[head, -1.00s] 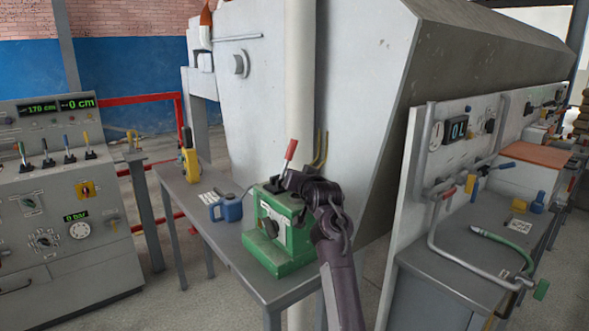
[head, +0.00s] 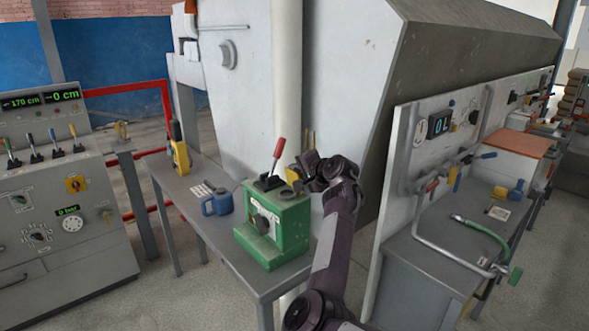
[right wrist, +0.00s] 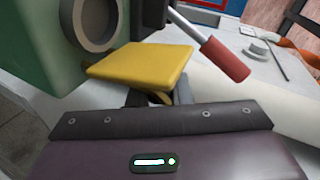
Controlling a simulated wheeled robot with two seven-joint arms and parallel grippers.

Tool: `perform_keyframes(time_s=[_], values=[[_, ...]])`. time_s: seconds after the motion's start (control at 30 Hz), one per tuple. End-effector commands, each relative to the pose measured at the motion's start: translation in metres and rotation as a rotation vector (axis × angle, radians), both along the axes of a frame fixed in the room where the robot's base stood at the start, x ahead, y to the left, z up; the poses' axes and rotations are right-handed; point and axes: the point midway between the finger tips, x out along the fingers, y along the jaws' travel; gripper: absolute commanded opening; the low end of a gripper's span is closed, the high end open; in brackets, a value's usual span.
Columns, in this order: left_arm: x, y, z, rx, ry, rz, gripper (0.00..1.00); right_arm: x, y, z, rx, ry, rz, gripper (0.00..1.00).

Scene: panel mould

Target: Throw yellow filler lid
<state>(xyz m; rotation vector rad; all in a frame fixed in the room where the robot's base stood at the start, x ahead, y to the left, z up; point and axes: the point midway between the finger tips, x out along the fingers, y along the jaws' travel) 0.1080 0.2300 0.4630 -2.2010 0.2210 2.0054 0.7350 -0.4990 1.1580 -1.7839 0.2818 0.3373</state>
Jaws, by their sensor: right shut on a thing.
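The yellow lid (right wrist: 142,66) is a flat square plate in the right wrist view, tilted in front of my right gripper (right wrist: 158,98). The gripper is shut on it. Beside it is the round grey filler neck (right wrist: 95,22) on the green pump box. The pump (head: 276,225) stands on the grey table with its red-handled lever (head: 278,155) raised. My left gripper is not in view.
A control console (head: 55,210) stands left. A workbench (head: 445,260) with a green hose (head: 483,228) stands right. A large grey machine (head: 340,80) rises behind.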

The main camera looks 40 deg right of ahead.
Motion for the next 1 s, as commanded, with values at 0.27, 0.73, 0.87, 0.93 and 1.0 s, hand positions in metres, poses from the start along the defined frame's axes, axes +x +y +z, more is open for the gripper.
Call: perform_keyframes(time_s=[0.27, 0.73, 0.87, 0.93, 1.0], values=[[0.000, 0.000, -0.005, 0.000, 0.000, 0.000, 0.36, 0.001, -0.010, -0.007, 0.243, 0.016, 0.001, 0.00], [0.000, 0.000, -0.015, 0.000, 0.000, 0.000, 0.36, 0.001, -0.017, -0.016, 0.473, 0.036, -0.001, 0.00], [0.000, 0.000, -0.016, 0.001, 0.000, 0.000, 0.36, 0.001, -0.018, -0.017, 0.492, 0.039, -0.002, 0.00], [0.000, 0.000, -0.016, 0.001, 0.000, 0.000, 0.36, 0.001, -0.018, -0.017, 0.498, 0.039, -0.002, 0.00], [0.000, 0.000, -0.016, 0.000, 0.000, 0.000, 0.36, 0.001, -0.018, -0.017, 0.500, 0.039, -0.002, 0.00]])
